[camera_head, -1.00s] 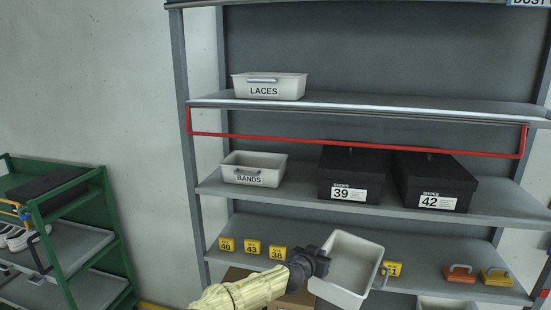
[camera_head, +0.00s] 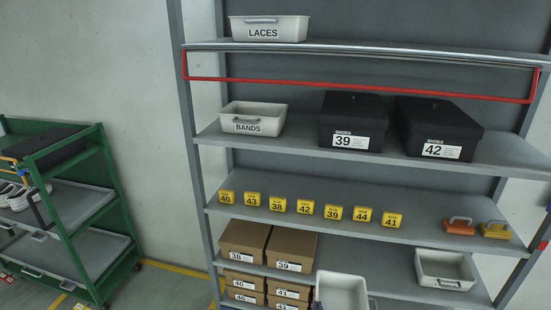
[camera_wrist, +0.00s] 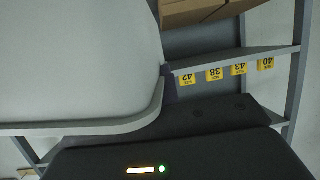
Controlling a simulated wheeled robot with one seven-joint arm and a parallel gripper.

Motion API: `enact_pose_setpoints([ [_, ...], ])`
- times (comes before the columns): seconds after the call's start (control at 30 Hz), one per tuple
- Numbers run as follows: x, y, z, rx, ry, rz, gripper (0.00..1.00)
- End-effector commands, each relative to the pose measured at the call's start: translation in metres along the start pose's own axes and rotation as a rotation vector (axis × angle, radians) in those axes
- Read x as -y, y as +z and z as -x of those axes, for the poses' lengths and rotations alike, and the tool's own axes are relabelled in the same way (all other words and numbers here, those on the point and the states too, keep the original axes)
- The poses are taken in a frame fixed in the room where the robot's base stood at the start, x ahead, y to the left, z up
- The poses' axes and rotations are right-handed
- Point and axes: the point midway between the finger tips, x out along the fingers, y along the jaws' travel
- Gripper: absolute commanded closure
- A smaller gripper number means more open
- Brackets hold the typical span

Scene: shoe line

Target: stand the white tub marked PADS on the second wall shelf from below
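A white tub (camera_head: 341,290) is at the bottom edge of the head view, in front of the shelves and cut off by the frame. It hangs clear in the air, its open top facing the camera; no marking shows on it. It fills the left of the wrist view (camera_wrist: 75,60). My gripper (camera_wrist: 165,112) is at its rim and appears shut on it; the fingertips are hidden. The low wall shelf (camera_head: 385,301) behind it carries cartons at left and another white tub (camera_head: 446,270) at right, whose label is too small to read.
The shelf above (camera_head: 330,229) bears several yellow number tags and two orange and yellow handled tools. Higher up are the BANDS tub (camera_head: 253,118), black shoe boxes 39 and 42, a red rail (camera_head: 360,88) and the LACES tub (camera_head: 269,29). A green rack (camera_head: 75,200) stands left.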

Motion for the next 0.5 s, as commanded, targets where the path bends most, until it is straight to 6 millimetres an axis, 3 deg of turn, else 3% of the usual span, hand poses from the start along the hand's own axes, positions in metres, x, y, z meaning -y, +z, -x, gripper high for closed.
enact_pose_setpoints([
  [0.03, -0.009, 0.012, 0.007, 0.003, -0.012, 0.01, 1.0],
  [0.2, -0.023, 0.028, 0.033, 0.003, -0.086, 0.036, 1.0],
  [0.5, -0.028, 0.032, 0.051, -0.002, -0.145, 0.052, 1.0],
])
